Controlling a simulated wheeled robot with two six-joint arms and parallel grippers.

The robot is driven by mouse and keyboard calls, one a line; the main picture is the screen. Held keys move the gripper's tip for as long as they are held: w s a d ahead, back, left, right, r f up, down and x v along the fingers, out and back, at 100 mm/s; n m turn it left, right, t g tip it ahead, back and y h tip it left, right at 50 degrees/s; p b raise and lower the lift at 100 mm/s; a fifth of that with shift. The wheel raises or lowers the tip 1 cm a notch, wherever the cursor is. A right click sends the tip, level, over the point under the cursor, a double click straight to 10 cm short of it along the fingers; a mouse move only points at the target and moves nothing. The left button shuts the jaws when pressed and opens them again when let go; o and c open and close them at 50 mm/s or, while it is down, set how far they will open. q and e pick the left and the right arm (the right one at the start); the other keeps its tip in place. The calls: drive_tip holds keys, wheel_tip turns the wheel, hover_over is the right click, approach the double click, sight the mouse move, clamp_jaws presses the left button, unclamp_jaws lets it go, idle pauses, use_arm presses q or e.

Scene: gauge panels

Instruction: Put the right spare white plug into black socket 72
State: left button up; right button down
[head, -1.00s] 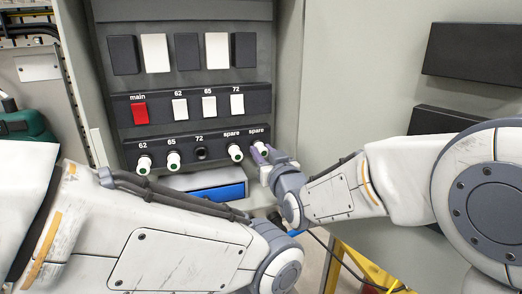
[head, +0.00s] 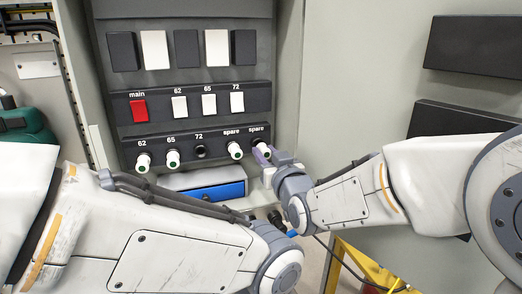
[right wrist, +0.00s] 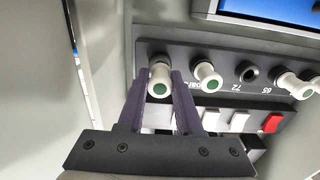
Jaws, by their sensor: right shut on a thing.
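The right spare white plug (right wrist: 159,86) has a green end. In the right wrist view it sits between the two purple fingers of my right gripper (right wrist: 157,84), which is shut on it.
Another spare white plug (head: 235,150) stands just left of my right gripper. Plugs 65 (head: 173,159) and 62 (head: 143,162) stand left of socket 72. Above are white switches and a red main switch (head: 139,111). A blue-fronted drawer (head: 218,192) lies below.

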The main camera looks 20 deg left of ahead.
sight(267, 155)
use_arm(q)
drive_tip(key=shift+f+b, duration=0.75)
drive_tip(key=shift+f, duration=0.1)
use_arm(e)
drive_tip(key=shift+v, duration=2)
